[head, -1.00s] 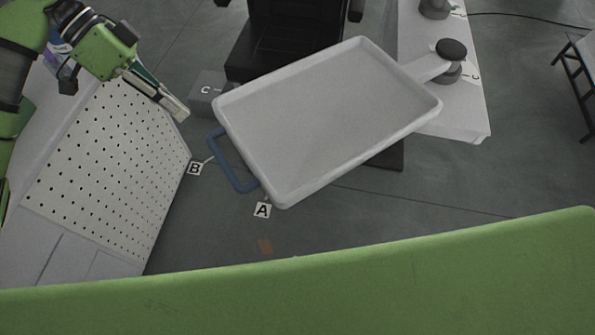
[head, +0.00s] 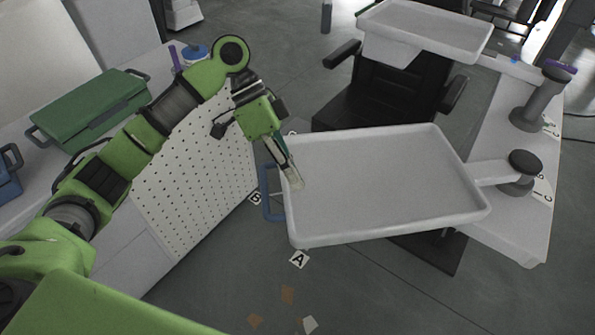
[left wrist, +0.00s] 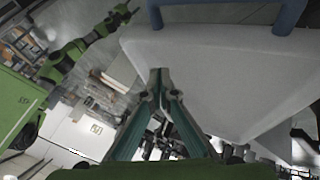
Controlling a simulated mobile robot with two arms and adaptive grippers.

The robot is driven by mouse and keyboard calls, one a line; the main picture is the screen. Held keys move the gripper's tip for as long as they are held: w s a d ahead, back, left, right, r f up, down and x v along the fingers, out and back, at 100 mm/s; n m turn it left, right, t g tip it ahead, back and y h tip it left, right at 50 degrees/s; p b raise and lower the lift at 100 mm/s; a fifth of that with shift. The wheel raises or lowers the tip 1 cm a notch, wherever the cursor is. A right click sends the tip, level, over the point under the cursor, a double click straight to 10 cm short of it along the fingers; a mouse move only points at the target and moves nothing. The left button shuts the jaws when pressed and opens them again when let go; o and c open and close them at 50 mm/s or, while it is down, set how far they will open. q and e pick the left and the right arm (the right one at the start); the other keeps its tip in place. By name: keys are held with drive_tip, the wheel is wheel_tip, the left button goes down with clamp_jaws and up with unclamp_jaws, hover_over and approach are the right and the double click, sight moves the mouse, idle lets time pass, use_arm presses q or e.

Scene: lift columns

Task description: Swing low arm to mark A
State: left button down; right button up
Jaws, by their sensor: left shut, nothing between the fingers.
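The low arm carries a pale grey tray (head: 385,185) with a blue handle (head: 268,193) on its left side. Its link runs right to a dark-capped pivot (head: 525,162). Label A (head: 299,259) is on the floor just below the tray's near left corner. Label B (head: 254,198) is just left of the handle. My left gripper (head: 295,183) is shut and empty, and overlaps the tray's left edge beside the handle; contact cannot be told. The left wrist view shows its fingertips (left wrist: 160,75) near the tray (left wrist: 225,80). My right gripper is out of view.
A perforated white panel (head: 195,165) stands at left, with a green case (head: 95,108) beyond. A second, higher tray (head: 425,28) is at the back. A black chair (head: 385,100) is behind the low tray.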

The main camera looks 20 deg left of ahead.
use_arm(q)
drive_tip(key=x, duration=0.4)
drive_tip(key=p+x, duration=0.1)
drive_tip(key=x, duration=0.1)
drive_tip(key=shift+s+d+r, duration=0.25)
drive_tip(key=shift+d+r, duration=0.05)
drive_tip(key=s, duration=0.1)
drive_tip(key=s+d+p, duration=0.1)
drive_tip(key=shift+s+p, duration=0.3)
drive_tip(key=shift+s+d, duration=0.2)
drive_tip(key=shift+s, duration=0.2)
drive_tip(key=shift+d+f, duration=0.1)
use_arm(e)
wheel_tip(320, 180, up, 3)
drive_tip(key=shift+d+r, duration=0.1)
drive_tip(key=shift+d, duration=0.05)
